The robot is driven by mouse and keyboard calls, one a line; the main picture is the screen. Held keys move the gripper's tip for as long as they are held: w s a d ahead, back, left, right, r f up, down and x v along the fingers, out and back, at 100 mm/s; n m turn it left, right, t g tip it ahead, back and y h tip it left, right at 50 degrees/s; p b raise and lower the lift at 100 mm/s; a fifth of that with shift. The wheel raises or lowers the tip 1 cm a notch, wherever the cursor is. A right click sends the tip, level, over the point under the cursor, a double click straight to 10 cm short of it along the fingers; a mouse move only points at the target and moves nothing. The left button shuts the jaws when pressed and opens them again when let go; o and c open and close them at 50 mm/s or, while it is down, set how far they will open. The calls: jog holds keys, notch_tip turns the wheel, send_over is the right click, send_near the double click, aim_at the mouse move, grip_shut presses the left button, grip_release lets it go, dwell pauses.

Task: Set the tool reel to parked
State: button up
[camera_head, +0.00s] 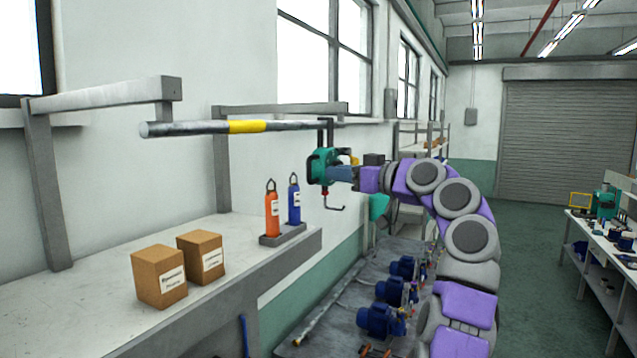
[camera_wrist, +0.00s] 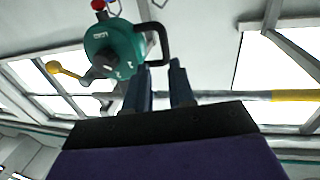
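The tool reel (camera_head: 321,166) is a teal housing hung by a dark bracket from an overhead rail (camera_head: 190,128), near the rail's far end. A dark hook hangs below it. In the wrist view the reel (camera_wrist: 113,48) shows a black loop handle (camera_wrist: 165,42) on its right and a yellow-knobbed lever (camera_wrist: 62,70) on its left. My gripper (camera_head: 343,174) is at the reel; its blue fingers (camera_wrist: 160,70) are apart, with a visible gap. The fingertips are close to the handle's lower end; I cannot tell whether they touch it. The reel's dial markings are too small to read.
The rail has a yellow band (camera_head: 247,127) nearer the camera. Below it, a bench (camera_head: 225,290) carries two cardboard boxes (camera_head: 160,276) and orange and blue tools in a holder (camera_head: 283,234). Blue pumps (camera_head: 380,320) stand low beside my arm. Open floor lies right.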

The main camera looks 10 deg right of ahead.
jog(key=b+v, duration=0.1)
jog(key=v, duration=0.5)
jog(key=shift+s, duration=0.2)
jog(key=s+a+f+m+g+b, duration=0.4)
jog(key=a+f+g+b, duration=0.25)
jog(key=a+f, duration=0.65)
jog(key=s+a+f+m+g+h+b, duration=0.1)
jog(key=s+a+f+h+b, duration=0.1)
jog(key=s+f, duration=0.5)
jog(key=s+a+f+m+g+h+b, duration=0.15)
jog(key=s+f, duration=0.35)
jog(key=f, duration=0.5)
jog(key=s+d+f+m+g+h+b, duration=0.1)
jog(key=s+d+f+g+h+b, duration=0.2)
jog(key=s+f, duration=1.2)
jog(key=s+d+f+m+g+h+b, duration=0.1)
jog(key=s+d+f+g+h+b, duration=0.2)
jog(key=s+f, duration=1.3)
jog(key=s+d+h, duration=0.2)
jog(key=d, duration=0.3)
jog(key=shift+d+f+h, duration=0.15)
jog(key=shift+d+h, duration=0.2)
jog(key=shift+d, duration=0.05)
